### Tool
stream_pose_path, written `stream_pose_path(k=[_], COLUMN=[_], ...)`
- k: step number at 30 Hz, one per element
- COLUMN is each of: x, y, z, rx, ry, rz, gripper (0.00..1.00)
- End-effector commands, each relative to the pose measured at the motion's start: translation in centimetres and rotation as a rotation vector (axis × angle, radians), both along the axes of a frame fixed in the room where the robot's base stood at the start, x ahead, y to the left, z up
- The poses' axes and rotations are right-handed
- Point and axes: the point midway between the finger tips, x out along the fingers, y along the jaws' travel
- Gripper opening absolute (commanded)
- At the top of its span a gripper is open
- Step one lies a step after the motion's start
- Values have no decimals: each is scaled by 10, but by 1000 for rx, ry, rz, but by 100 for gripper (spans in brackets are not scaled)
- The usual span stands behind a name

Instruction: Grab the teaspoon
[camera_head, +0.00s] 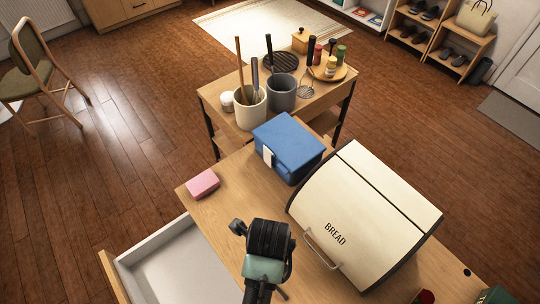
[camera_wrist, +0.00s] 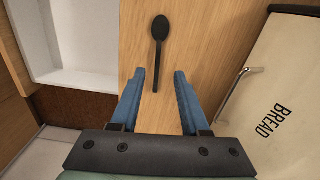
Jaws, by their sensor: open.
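A black teaspoon (camera_wrist: 160,40) lies on the wooden counter in the wrist view, its bowl toward the top and its thin handle pointing down. My gripper (camera_wrist: 160,76) is open, with its two blue fingers apart. The end of the spoon's handle shows between the fingertips in the picture, and nothing is gripped. I cannot tell the height of the fingers above the counter. In the head view my arm's end (camera_head: 266,255) hangs over the counter and hides the spoon.
A cream bread box (camera_head: 370,210) stands right of my gripper. An open, empty-looking drawer (camera_head: 165,262) is at the left. A pink sponge (camera_head: 203,183) and a blue box (camera_head: 288,146) sit farther back. A cart (camera_head: 322,97) beyond holds utensil pots and jars.

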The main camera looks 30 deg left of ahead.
Motion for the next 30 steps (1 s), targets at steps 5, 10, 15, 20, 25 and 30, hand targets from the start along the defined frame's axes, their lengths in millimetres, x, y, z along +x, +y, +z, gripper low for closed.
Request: stream_pose_path(k=[5,10,15,20,25,30], x=[-1,-4,-5,-5,-5,-5], y=[0,-1,0,0,0,0], z=[-12,-29,-53,-63,-64,-63], rx=[0,-1,0,1,0,0], ry=[0,2,0,-1,-2,-2], rz=[0,0,0,0,0,0], gripper=[46,46,46,46,46,24])
